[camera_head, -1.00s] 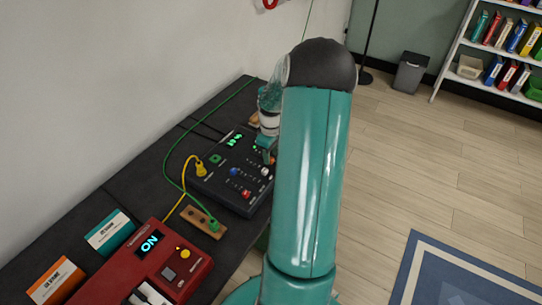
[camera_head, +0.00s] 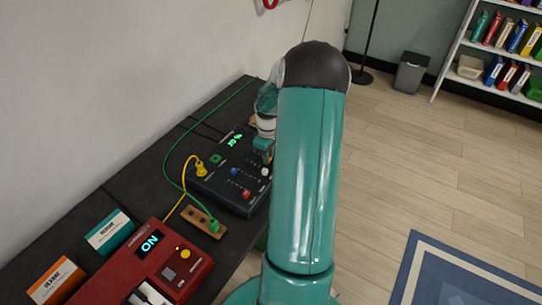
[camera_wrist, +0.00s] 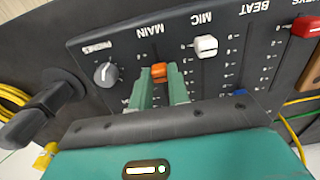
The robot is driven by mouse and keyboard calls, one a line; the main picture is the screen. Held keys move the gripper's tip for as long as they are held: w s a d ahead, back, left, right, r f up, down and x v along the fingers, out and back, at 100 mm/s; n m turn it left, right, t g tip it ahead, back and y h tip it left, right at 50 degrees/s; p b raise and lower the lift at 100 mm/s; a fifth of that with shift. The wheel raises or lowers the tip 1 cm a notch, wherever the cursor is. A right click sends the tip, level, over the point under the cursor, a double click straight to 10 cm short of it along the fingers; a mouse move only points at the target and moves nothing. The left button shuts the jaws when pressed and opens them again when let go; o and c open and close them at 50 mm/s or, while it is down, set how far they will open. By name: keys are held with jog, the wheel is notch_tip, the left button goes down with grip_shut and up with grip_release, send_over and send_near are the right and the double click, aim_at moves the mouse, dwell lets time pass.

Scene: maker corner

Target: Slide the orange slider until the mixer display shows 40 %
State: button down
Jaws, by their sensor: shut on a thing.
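The black mixer (camera_head: 224,199) lies on the dark bench in the head view, with its green display (camera_head: 235,139) at the far end. The display shows a percentage, too small to read surely. In the wrist view the orange slider (camera_wrist: 159,72) stands in the slot marked MAIN. My gripper (camera_wrist: 162,82) is shut on it, one teal finger on each side. In the head view my gripper (camera_head: 263,148) is over the mixer's right side, and my arm hides part of that side. The orange slider cannot be made out there.
A white MIC slider (camera_wrist: 206,46) is close beside my fingers; blue (camera_wrist: 240,94) and red (camera_wrist: 305,27) sliders are farther right. A PHONES knob (camera_wrist: 105,74) is on the other side. Yellow and green cables and a red box (camera_head: 128,268) are nearer on the bench.

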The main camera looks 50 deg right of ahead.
jog(key=shift+w, duration=0.7)
jog(key=c, duration=1.3)
grip_release()
notch_tip(320, 180, up, 14)
jog(key=shift+f, duration=0.1)
